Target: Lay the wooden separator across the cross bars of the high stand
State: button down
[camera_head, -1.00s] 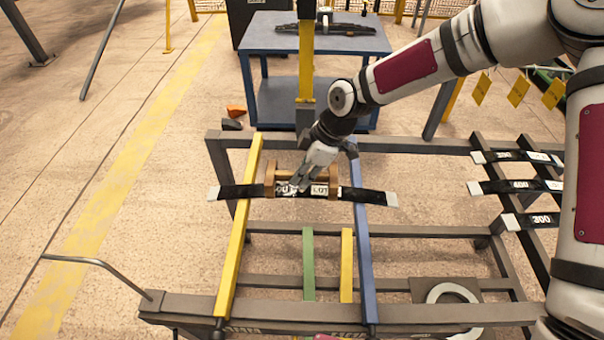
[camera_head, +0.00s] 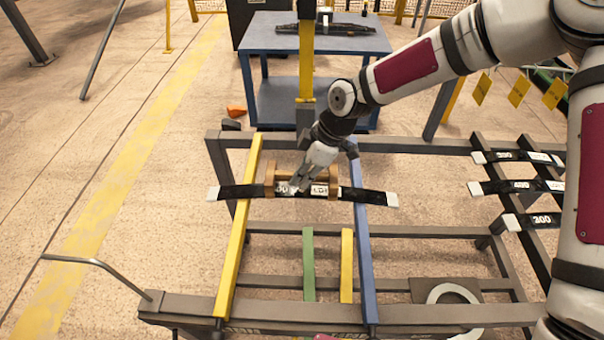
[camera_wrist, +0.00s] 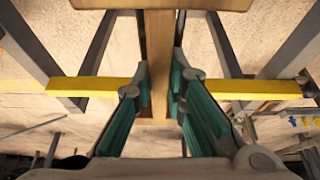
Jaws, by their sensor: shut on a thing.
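The wooden separator (camera_head: 270,181) is a light brown bar with a block at each end. In the head view it is at the black leaf spring, between the yellow cross bar (camera_head: 239,225) and the blue cross bar (camera_head: 364,255) of the stand (camera_head: 420,147). My gripper (camera_head: 297,184) is shut on it; its fingers hide part of the wood and of the spring's labels. In the wrist view, the separator's bar (camera_wrist: 160,55) runs between the teal finger pads, with the yellow cross bar (camera_wrist: 95,87) crossing beyond. I cannot tell whether the separator touches the spring.
The black leaf spring (camera_head: 370,196) with pale ends spans the yellow and blue bars. A green bar (camera_head: 309,262) and a short yellow bar (camera_head: 346,262) lie lower. Several labelled springs (camera_head: 505,187) lie on the right rack. A blue table (camera_head: 275,40) stands behind.

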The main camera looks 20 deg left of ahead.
jog(key=shift+f+b, duration=0.65)
jog(key=shift+f, duration=0.55)
jog(key=c, duration=1.5)
grip_release()
jog(key=shift+c, duration=0.2)
jog(key=v, duration=1.2)
